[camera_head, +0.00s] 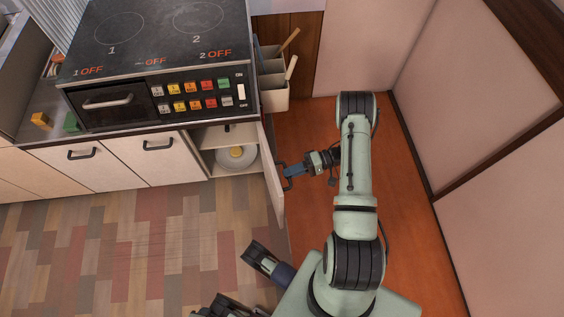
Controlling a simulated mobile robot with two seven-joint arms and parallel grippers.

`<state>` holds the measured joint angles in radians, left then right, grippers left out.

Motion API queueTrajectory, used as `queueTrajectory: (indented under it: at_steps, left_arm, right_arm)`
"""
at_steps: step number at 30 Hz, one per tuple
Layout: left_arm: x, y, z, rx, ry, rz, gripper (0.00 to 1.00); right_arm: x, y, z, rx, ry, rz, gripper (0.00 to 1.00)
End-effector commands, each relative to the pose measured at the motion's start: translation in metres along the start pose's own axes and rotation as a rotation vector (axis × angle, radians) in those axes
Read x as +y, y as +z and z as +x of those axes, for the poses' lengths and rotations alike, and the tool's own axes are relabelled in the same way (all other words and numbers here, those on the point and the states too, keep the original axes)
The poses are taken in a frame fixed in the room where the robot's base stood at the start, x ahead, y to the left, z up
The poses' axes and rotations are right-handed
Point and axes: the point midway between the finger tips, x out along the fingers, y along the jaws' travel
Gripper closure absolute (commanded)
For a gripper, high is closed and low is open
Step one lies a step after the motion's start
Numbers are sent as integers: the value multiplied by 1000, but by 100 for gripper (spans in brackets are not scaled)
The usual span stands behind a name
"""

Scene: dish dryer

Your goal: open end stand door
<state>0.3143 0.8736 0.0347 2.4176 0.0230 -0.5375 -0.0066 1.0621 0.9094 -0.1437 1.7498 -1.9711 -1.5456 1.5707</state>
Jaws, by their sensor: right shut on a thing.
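The end stand door (271,160) is a pale, narrow panel at the right end of the counter row. It stands swung open, seen nearly edge-on, and the cabinet interior shows beside it. Its dark handle (285,184) is on the side facing my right arm. My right gripper (288,171) is shut on this handle, reaching it from the right. My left gripper (254,250) is low in the middle, apart from the door and over the floor. I cannot tell whether its fingers are open.
Inside the open cabinet, a pale round lidded dish (236,157) sits on a shelf. A stove (160,42) with colored buttons is above. A holder with utensils (273,88) hangs at the counter's end. A pink wall (480,85) bounds the right. The floor at left (120,250) is clear.

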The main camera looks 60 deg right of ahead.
Motion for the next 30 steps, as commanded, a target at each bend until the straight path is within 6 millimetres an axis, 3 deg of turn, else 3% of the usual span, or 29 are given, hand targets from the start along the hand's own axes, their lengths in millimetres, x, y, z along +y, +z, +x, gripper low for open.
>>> queueTrajectory:
  at_steps: [7, 19, 21, 22, 30]
  left_arm:
    - [-1, -2, 2, 7, -1, -1, 57]
    - [-1, -3, 2, 8, 0, -1, 57]
    - [-1, -3, 2, 8, 0, -1, 57]
    - [-1, -3, 2, 8, 0, -1, 57]
    - [-1, -3, 2, 8, 0, -1, 57]
  right_arm:
    - [3, -1, -10, -34, 0, -9, 100]
    - [3, -1, -12, -37, 0, -11, 100]
    - [3, -1, -12, -36, 0, -11, 70]
    - [3, -1, -12, -36, 0, -11, 61]
    - [3, -1, -12, -35, 0, -9, 61]
